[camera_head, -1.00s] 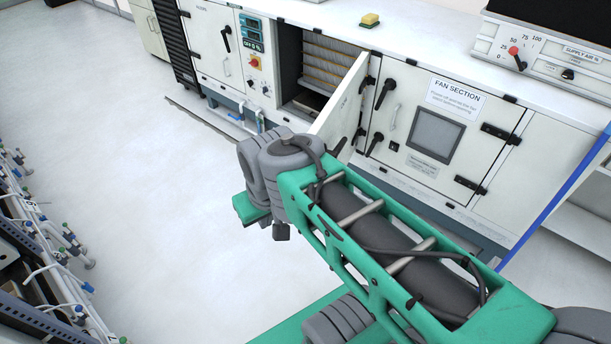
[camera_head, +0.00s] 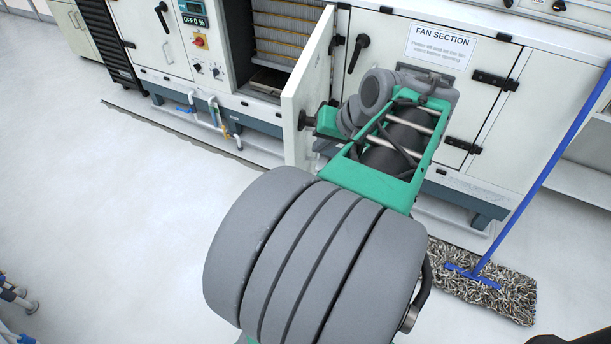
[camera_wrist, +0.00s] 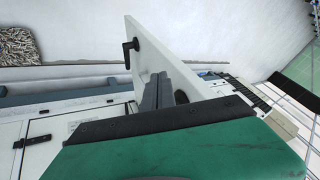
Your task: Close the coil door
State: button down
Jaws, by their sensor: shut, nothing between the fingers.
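The coil door (camera_head: 307,95) is a white panel standing open, jutting out from the cabinet front. Behind it, the coil compartment (camera_head: 287,38) shows its finned coil. A dark handle (camera_wrist: 131,53) is on the door, which also shows in the wrist view (camera_wrist: 150,42). My gripper (camera_wrist: 158,88) is shut and empty, its dark fingers close to the door panel. I cannot tell whether they touch it. In the head view my arm is on the right side of the door, and my fingertips are hidden.
The fan section door (camera_head: 455,85) is closed, to the right. A mop (camera_head: 488,285) with a blue pole leans by the right end of the cabinet. Pipes (camera_head: 215,115) run low in front of the left section.

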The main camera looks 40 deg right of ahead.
jog(key=s+d+f+m, duration=0.1)
jog(key=s+d, duration=0.2)
jog(key=shift+t+h, duration=0.3)
jog(key=w+f+b, duration=0.1)
jog(key=w+f, duration=0.1)
jog(key=w, duration=0.1)
jog(key=w+a+f+b, duration=0.1)
jog(key=w+f+b, duration=0.1)
jog(key=w+f, duration=0.1)
jog(key=w+f+b, duration=0.1)
jog(key=w+f, duration=0.2)
jog(key=shift+w+a+b, duration=0.3)
jog(key=shift+a+b, duration=0.1)
